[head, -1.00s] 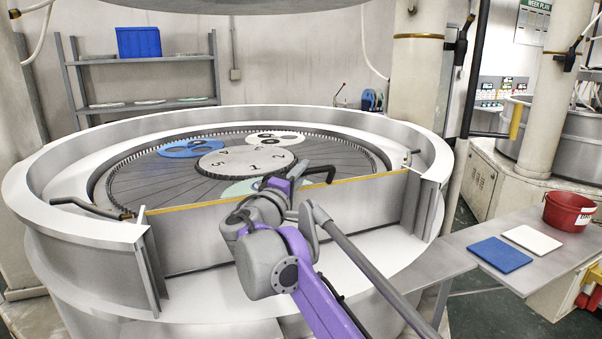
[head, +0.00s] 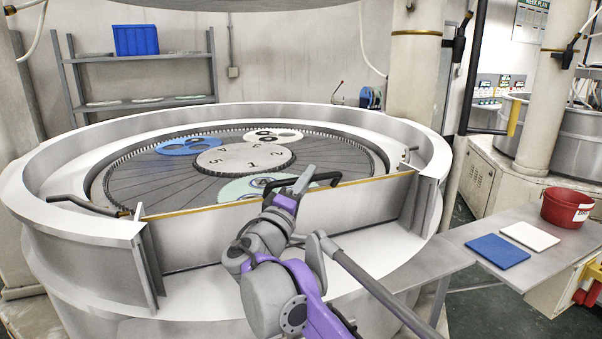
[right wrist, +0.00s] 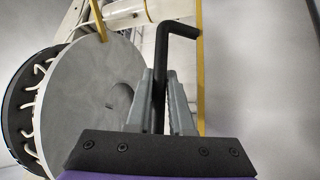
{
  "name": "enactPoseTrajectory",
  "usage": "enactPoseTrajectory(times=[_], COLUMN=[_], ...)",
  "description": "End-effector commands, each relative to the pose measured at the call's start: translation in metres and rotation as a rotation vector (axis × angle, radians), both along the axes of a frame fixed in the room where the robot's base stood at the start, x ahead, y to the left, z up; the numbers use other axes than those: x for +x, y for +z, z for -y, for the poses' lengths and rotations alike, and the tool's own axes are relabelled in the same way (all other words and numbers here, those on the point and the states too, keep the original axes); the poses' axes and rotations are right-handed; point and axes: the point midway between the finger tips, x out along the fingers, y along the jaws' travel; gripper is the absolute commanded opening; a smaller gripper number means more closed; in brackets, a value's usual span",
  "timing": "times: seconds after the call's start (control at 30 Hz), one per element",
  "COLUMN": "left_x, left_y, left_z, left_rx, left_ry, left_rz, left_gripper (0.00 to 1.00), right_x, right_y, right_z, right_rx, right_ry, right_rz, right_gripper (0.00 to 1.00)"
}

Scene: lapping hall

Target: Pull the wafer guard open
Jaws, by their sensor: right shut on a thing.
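The wafer guard (head: 205,247) is a grey panel with a yellow top edge across the front opening of the round lapping machine. A black bar handle (head: 325,178) stands on its top edge. My right gripper (head: 300,184) is at that handle. In the right wrist view the black bent handle (right wrist: 180,29) runs down between the two grey fingers of my right gripper (right wrist: 162,95), which is shut on it. The guard's yellow edge (right wrist: 199,60) shows beside it. My left gripper is out of view.
The machine's rim (head: 75,225) surrounds the guard and the platen, which holds a blue disc (head: 187,146), a white disc (head: 272,136) and a pale green disc (head: 240,188). At right, a side table (head: 455,242) bears a blue pad (head: 497,251), a white pad (head: 530,236) and a red bucket (head: 568,208).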

Motion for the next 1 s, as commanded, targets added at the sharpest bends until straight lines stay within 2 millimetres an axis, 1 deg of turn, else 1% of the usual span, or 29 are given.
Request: enactPoseTrajectory(times=[0.03, 0.2, 0.4, 0.5, 0.7, 1.0], left_x=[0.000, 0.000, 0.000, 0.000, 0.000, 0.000], left_y=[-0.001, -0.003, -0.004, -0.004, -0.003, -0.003], left_z=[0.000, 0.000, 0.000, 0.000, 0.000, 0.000], left_rx=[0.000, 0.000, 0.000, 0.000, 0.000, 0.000], left_ry=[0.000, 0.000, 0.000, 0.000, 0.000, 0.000], left_rz=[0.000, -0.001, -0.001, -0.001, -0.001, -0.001], left_gripper=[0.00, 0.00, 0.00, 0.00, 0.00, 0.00], right_x=[-0.008, -0.032, -0.054, -0.062, -0.071, -0.073], right_y=[-0.005, -0.016, -0.029, -0.034, -0.041, -0.044], right_z=[0.002, 0.010, 0.017, 0.020, 0.023, 0.023], right_rx=[0.013, 0.052, 0.091, 0.094, 0.093, 0.092], right_ry=[0.001, 0.001, 0.000, 0.001, 0.000, 0.000], right_rz=[0.032, 0.155, 0.277, 0.282, 0.281, 0.280], right_gripper=[0.00, 0.00, 0.00, 0.00, 0.00, 0.00])
